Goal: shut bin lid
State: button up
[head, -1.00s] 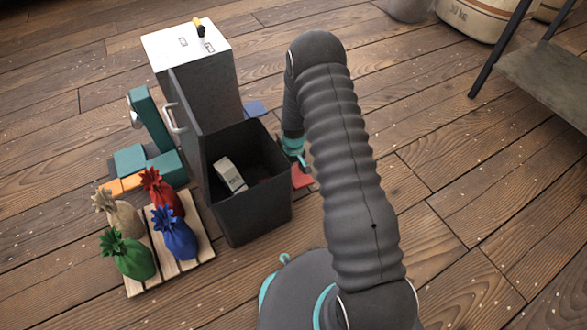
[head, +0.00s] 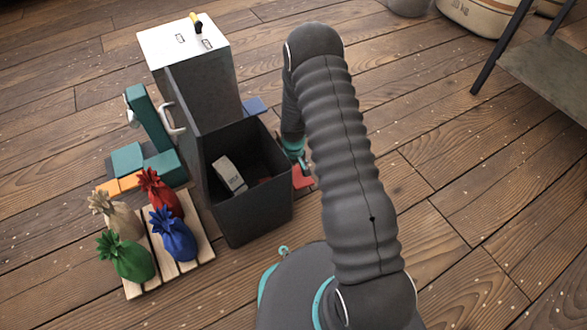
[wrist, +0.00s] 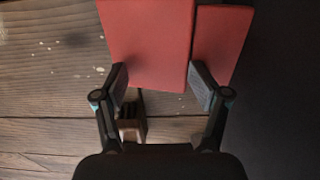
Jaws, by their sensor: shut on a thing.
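The dark grey bin (head: 262,218) stands open on the wooden floor in the head view. Its lid (head: 183,112) is raised upright along the bin's left side, with a pale handle (head: 173,119) on its outer face. A pale grey box (head: 229,173) and a reddish piece lie inside the bin. My gripper (head: 302,163) is low beside the bin's right side, away from the lid, and partly hidden by my arm. In the wrist view my gripper (wrist: 160,82) is shut on a red block (wrist: 146,42). Another red piece (wrist: 222,38) shows beside it.
A grey cabinet with a white top (head: 185,42) stands behind the bin. Left are a teal machine (head: 148,120) and a wooden pallet (head: 198,250) bearing several coloured sacks. A blue piece (head: 256,105) lies behind the bin. Floor to the right is clear up to a metal table (head: 545,70).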

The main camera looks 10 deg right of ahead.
jog(key=shift+o, duration=0.3)
jog(key=shift+s+d+f, duration=0.15)
jog(key=shift+f, duration=0.35)
jog(key=o, duration=1.7)
jog(key=shift+d, duration=0.15)
jog(key=shift+a+r, duration=0.1)
jog(key=shift+a, duration=0.15)
jog(key=shift+a+r, duration=0.1)
jog(key=shift+r, duration=0.35)
notch_tip(320, 180, up, 11)
jog(key=shift+r, duration=0.1)
